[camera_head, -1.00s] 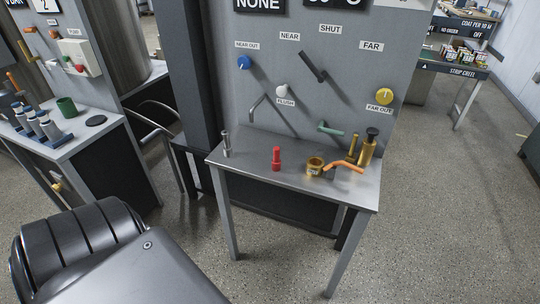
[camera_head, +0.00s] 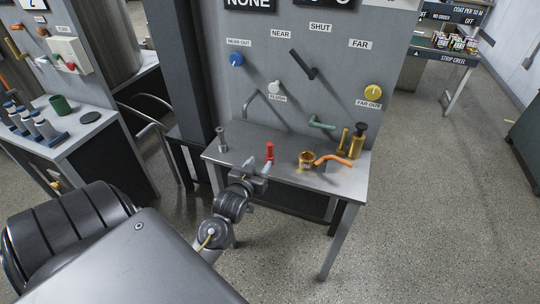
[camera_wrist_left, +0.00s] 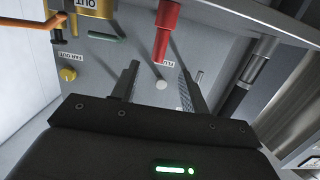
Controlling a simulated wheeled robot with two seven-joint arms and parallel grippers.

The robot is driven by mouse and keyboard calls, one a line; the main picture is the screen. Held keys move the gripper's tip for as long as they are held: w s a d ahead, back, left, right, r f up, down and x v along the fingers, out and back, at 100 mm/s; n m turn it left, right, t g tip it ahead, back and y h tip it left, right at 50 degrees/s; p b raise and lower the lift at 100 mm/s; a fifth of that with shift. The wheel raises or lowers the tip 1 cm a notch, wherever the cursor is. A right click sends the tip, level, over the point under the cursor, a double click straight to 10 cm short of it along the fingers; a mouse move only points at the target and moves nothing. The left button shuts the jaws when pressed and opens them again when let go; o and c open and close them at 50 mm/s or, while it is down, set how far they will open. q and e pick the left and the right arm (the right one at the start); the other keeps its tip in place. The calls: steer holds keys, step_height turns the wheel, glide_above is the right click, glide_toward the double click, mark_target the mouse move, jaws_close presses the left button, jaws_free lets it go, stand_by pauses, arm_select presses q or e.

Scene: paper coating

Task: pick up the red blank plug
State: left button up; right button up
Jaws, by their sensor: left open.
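The red blank plug (camera_head: 270,152) stands upright on the small metal table (camera_head: 215,155), near its middle. My left gripper (camera_head: 258,166) is at the table's front edge, just in front of the plug, open and empty. In the left wrist view the red plug (camera_wrist_left: 165,30) hangs from the top of the picture, with its end near the gap between the two spread fingertips (camera_wrist_left: 159,68). I cannot tell whether the fingers reach around it. My right gripper is not in view.
A brass cup (camera_head: 307,160) with an orange handle (camera_head: 335,160) and brass cylinders (camera_head: 357,140) stand right of the plug. A grey metal pin (camera_head: 221,138) stands at the left. Behind rises a grey panel (camera_head: 245,95) with knobs and a black lever (camera_head: 303,65).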

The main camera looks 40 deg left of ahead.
mark_target(269, 150)
arm_select(q)
steer(key=x, duration=0.5)
steer(key=shift+w+f+p, duration=0.1)
steer(key=shift+w+p, duration=0.1)
steer(key=shift+p, duration=0.1)
steer(key=p+x, duration=0.1)
steer(key=x, duration=0.3)
steer(key=shift+w+a, duration=0.2)
steer(key=shift+w, duration=0.1)
steer(key=shift+w+a+f, duration=0.1)
steer(key=shift+w, duration=0.15)
steer(key=shift+c, duration=0.5)
jaws_close()
